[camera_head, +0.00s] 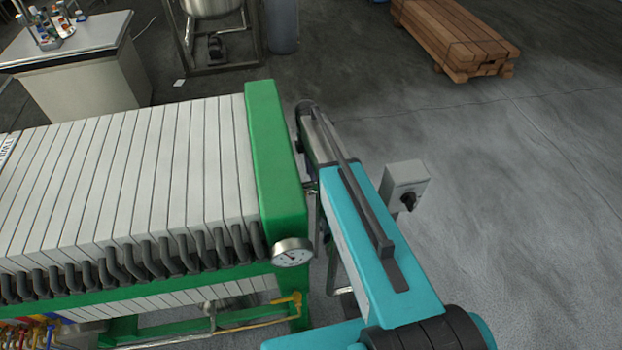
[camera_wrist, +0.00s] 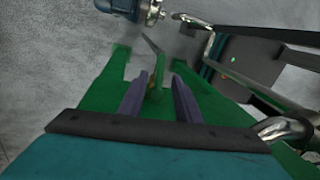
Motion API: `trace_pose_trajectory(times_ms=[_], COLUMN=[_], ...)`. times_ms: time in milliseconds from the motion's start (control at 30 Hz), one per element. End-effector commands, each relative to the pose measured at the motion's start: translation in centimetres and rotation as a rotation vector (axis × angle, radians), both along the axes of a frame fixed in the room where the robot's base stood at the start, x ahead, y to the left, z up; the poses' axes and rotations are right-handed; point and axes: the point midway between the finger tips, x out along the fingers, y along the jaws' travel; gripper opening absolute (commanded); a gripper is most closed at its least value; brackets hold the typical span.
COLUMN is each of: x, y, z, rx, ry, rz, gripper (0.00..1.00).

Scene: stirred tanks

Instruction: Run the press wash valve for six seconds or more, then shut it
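My gripper (camera_wrist: 161,82) shows in the wrist view as two purple-grey fingers standing apart. A narrow upright green piece (camera_wrist: 155,95) shows between the fingers, with a thin grey bar (camera_wrist: 153,45) slanting at its top. I cannot tell whether this is the press wash valve and its lever, or whether a finger touches it. In the head view the filter press (camera_head: 130,180) has pale plates and a green end plate (camera_head: 275,160). My gripper is hidden there. A yellow pipe (camera_head: 240,327) with a yellow fitting (camera_head: 291,299) runs under the press's near side.
A round gauge (camera_head: 292,252) sits at the end plate's corner. A grey switch box (camera_head: 405,180) stands right of my arm. A blue motor-like unit (camera_wrist: 130,8) and metal pipe (camera_wrist: 200,22) lie beyond the fingers. Timber (camera_head: 455,35) is stacked far off; floor at right is clear.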

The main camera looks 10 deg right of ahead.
Motion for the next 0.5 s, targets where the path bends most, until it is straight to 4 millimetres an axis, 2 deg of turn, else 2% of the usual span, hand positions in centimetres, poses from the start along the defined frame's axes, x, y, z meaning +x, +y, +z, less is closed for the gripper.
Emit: trace_pose_trajectory(times_ms=[200, 500], x=[-0.5, -0.8], y=[0.0, 0.0], z=[-2.2, -3.9], rx=[0.0, 0.0], ry=[0.001, 0.0], rz=[0.0, 0.001], gripper=[0.31, 0.31])
